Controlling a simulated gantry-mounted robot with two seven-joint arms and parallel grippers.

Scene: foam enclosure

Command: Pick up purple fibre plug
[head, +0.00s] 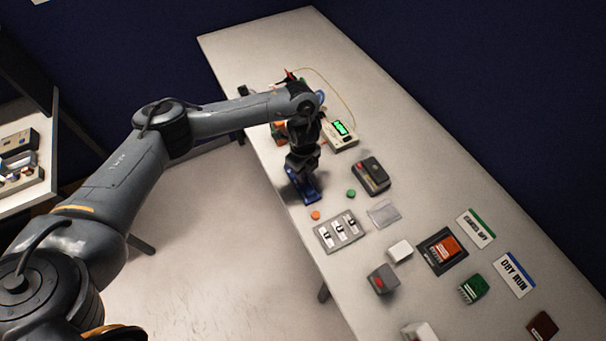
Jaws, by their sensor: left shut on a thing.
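My left gripper (302,170) reaches down over the near-left edge of the long white table, its dark body upright. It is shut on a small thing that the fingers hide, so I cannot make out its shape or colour. A dark blue piece (304,194) shows right at the fingertips, low against the table top; I cannot tell whether it is held or stands below them. I cannot pick out a purple fibre plug for certain. My right gripper is not in view.
A meter with a green screen (342,134) stands behind the gripper. A dark grey device (371,176) lies to its right. A grey switch panel (338,232), an orange button (315,215) and a green button (351,194) lie in front.

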